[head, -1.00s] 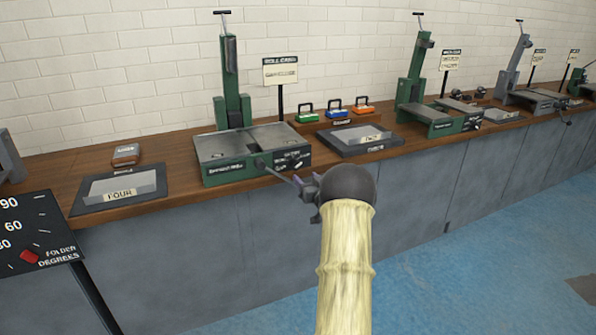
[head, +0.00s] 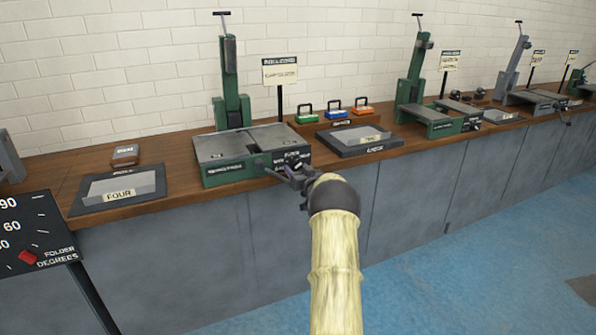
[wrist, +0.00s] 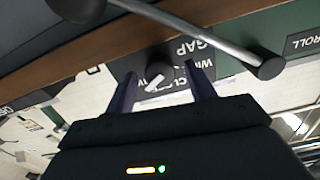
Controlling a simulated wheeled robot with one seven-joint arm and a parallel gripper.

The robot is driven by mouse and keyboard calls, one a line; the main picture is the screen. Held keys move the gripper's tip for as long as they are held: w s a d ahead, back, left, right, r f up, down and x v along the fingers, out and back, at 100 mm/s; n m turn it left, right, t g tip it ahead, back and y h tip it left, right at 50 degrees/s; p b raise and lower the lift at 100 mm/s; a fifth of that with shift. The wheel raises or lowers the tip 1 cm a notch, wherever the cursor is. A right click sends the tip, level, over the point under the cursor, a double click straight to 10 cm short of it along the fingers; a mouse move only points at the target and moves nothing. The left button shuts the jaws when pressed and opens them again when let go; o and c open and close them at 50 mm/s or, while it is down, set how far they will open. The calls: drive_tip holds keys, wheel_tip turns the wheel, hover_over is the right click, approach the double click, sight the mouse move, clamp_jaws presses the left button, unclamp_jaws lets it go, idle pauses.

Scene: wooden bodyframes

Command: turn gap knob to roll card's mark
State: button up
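The green roll machine (head: 222,171) stands on the bench, and my gripper (head: 297,168) is at the right of its front panel. In the wrist view, upside down, the dark round gap knob (wrist: 159,74) has a white pointer and sits on a black plate lettered GAP. My gripper (wrist: 164,82) is open, with one purple finger on each side of the knob and space between. I cannot tell whether the fingertips reach beside the knob or stop short. The roll card (head: 280,72) stands on a post behind the machine; its mark is too small to read.
A metal crank with black ends (wrist: 215,38) crosses close to the fingers in the wrist view. A tray labelled FOUR (head: 120,190) lies left of the machine, another tray (head: 358,139) right.

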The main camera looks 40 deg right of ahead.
drive_tip(key=c, duration=0.9)
drive_tip(key=shift+c, duration=0.2)
drive_tip(key=shift+n, duration=0.3)
drive_tip(key=n+b, duration=0.3)
drive_tip(key=n, duration=0.3)
drive_tip(key=shift+f+b, duration=0.15)
drive_tip(key=shift+b, duration=0.25)
drive_tip(key=n+b, duration=0.3)
drive_tip(key=n, duration=0.2)
drive_tip(key=shift+r, duration=0.2)
drive_tip(key=o, duration=1)
drive_tip(key=shift+w, duration=0.1)
